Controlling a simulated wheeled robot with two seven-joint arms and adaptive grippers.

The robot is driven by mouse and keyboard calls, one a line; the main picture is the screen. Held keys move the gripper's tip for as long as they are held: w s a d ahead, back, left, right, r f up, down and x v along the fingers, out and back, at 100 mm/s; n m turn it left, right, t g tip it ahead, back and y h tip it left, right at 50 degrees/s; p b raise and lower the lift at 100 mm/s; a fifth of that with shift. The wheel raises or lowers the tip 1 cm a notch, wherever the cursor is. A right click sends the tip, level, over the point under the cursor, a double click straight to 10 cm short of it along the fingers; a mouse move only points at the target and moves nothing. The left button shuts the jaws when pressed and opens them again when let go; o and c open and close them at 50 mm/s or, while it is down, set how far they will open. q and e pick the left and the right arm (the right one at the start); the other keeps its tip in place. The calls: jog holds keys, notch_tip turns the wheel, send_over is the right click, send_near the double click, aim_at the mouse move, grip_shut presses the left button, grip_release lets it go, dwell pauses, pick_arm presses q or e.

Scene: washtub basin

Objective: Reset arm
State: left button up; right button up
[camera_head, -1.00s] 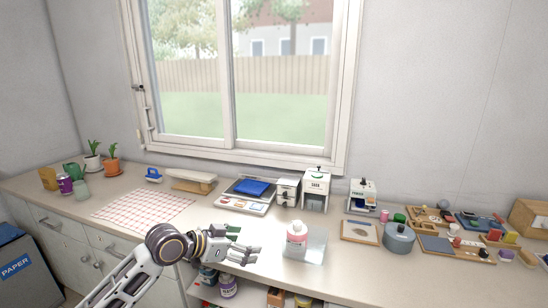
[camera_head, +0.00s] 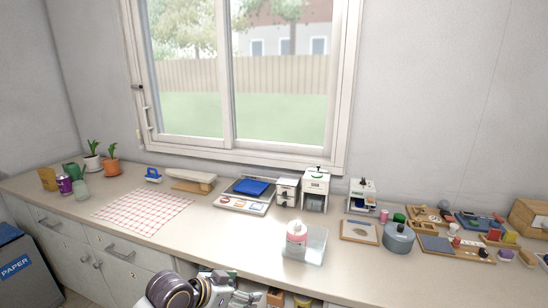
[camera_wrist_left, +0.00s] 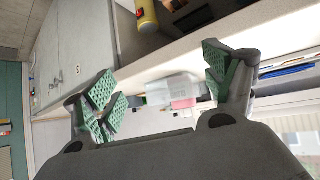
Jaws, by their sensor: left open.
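My left arm shows at the bottom edge of the head view, low in front of the counter; its fingers are cut off or hidden there. In the left wrist view my left gripper (camera_wrist_left: 165,95) is open, with its green padded fingers wide apart and nothing between them. Beyond the fingers, a clear tray (camera_wrist_left: 172,90) sits at the counter edge. In the head view that tray (camera_head: 314,246) holds a white and pink bottle (camera_head: 297,232). My right gripper is not in view.
The counter (camera_head: 220,225) has a checked cloth (camera_head: 145,210) at left, a scale with a blue tray (camera_head: 247,191) at the middle back, and a grey pot (camera_head: 398,238) with small items at right. Open shelves with containers lie below. A paper bin (camera_head: 22,268) stands far left.

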pick_arm(q)
jog(key=s+a+f+n+g+y, duration=0.1)
jog(key=s+a+f+n+y, duration=0.1)
jog(key=s+a+f, duration=0.35)
jog(key=s+a+f+n+g+y, duration=0.1)
jog(key=s+a+f+n+y, duration=0.15)
jog(key=s, duration=0.55)
jog(key=s+a+f+n+g+y, duration=0.1)
jog(key=s+a+f+n+y, duration=0.1)
jog(key=s+a+f, duration=0.4)
notch_tip(320, 180, down, 32)
jog(key=s+g, duration=0.2)
jog(key=s, duration=0.1)
jog(key=s+a+f, duration=0.3)
jog(key=s+f, duration=0.6)
jog(key=s, duration=0.1)
jog(key=s+a+f, duration=0.4)
jog(key=s+f, duration=0.6)
jog(key=s, duration=0.1)
jog(key=shift+f+m+g+y, duration=0.3)
jog(key=shift+m+y, duration=0.05)
jog(key=shift+y, duration=0.1)
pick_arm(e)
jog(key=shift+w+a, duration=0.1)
